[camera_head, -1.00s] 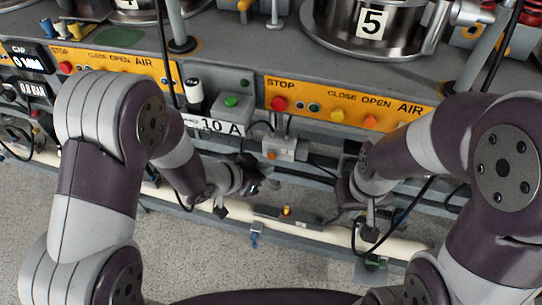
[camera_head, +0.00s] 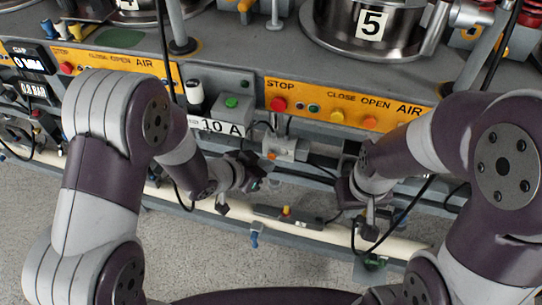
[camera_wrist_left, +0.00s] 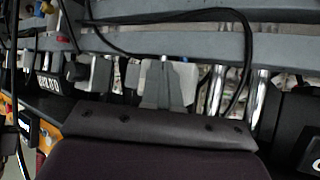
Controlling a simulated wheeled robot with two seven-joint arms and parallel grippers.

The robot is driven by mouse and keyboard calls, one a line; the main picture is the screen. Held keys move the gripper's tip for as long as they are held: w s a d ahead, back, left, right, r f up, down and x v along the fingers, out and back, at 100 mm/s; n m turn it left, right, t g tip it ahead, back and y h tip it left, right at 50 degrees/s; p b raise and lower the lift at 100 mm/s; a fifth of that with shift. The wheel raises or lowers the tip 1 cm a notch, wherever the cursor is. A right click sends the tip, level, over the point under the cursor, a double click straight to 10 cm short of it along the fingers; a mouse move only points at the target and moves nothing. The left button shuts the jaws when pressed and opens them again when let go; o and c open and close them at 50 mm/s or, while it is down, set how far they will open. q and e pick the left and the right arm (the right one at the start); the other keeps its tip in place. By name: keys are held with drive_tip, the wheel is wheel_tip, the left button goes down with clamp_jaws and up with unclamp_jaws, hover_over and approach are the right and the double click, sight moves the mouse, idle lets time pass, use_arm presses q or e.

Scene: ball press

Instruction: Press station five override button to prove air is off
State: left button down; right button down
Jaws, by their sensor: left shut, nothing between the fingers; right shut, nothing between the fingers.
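The station marked 5 (camera_head: 368,24) is a shiny metal vessel at the top of the head view. Below its orange STOP/AIR panel (camera_head: 350,108) hangs a small grey box (camera_head: 289,149) with an orange button (camera_head: 272,156) at its lower left. My left gripper (camera_head: 264,168) is shut and empty, just below this box; whether it touches is unclear. In the left wrist view its closed fingers (camera_wrist_left: 167,75) stand in front of a pale box (camera_wrist_left: 187,82), hiding its middle. My right gripper (camera_head: 348,188) is shut and empty, to the right of the box, partly hidden by its wrist.
A grey box with a green button (camera_head: 232,102) sits beside the 10 A label (camera_head: 221,126). A long pale pipe (camera_head: 310,233) and a bar with a yellow knob (camera_head: 286,211) run below the grippers. Cables hang around the box. Grey floor (camera_head: 200,255) lies open below.

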use_arm(q)
drive_tip(key=shift+w+d, duration=0.1)
drive_tip(key=shift+w, duration=0.35)
idle(0.3)
drive_tip(key=shift+s, duration=0.2)
drive_tip(key=shift+s+a, duration=0.25)
drive_tip(key=shift+s, duration=0.4)
drive_tip(key=shift+s, duration=0.1)
drive_tip(key=shift+s+a, duration=0.25)
drive_tip(key=shift+s, duration=0.5)
drive_tip(key=shift+s+a, duration=0.25)
drive_tip(key=shift+s, duration=0.55)
drive_tip(key=shift+s+a, duration=0.25)
drive_tip(key=shift+s, duration=0.5)
